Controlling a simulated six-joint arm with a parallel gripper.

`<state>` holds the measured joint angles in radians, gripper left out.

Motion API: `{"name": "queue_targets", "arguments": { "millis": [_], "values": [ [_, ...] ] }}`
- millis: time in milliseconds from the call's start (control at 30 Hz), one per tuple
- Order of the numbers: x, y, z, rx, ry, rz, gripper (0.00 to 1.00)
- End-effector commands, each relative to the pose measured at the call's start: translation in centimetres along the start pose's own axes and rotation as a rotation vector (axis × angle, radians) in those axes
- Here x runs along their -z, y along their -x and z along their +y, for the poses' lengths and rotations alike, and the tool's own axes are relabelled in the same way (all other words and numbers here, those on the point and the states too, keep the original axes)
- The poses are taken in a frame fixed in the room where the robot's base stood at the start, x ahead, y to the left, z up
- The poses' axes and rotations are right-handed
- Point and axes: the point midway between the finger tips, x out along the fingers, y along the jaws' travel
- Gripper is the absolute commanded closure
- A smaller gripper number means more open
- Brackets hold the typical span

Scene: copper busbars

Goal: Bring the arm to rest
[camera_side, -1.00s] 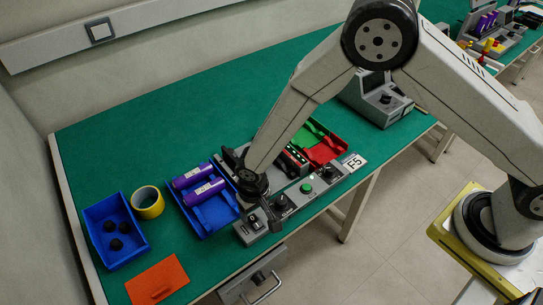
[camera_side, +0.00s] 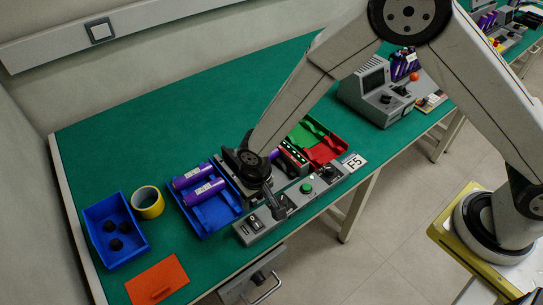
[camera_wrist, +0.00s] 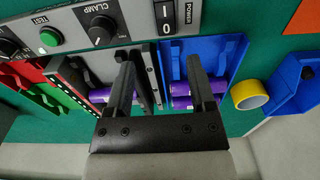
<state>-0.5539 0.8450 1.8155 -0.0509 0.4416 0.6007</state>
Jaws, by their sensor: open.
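My gripper (camera_side: 278,206) is at the work fixture on the green bench, above the grey control panel (camera_side: 262,225) as the side view shows it. In the wrist view its two dark fingers (camera_wrist: 158,62) stand apart with nothing held between them. Behind them lies the grey fixture (camera_wrist: 148,75) with a purple cell (camera_wrist: 100,95) in it. The panel carries a CLAMP knob (camera_wrist: 101,30), a green TEST button (camera_wrist: 50,37) and a POWER switch (camera_wrist: 165,17). My wrist hides part of the fixture in the side view.
A blue tray (camera_side: 217,220) with purple cells stands left of the fixture. Yellow tape (camera_side: 148,202), a blue bin (camera_side: 102,258) with dark pieces and an orange sheet (camera_side: 157,281) lie further left. Green and red trays (camera_side: 325,152) are right.

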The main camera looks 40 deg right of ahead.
Motion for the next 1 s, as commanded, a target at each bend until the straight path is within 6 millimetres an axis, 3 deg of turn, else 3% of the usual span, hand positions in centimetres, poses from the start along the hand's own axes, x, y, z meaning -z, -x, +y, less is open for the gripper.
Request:
{"name": "queue_targets", "arguments": {
  "millis": [167,467,667,1000],
  "values": [
    [0.5,2.3,2.5,0.010,-0.004,0.017,0.29],
    [-0.1,7.8,9.5,0.024,-0.006,0.064,0.29],
    [-1.7,10.9,14.2,0.026,-0.006,0.099,0.29],
    [-6.5,14.7,20.8,0.012,-0.005,0.160,0.29]
  ]
}}
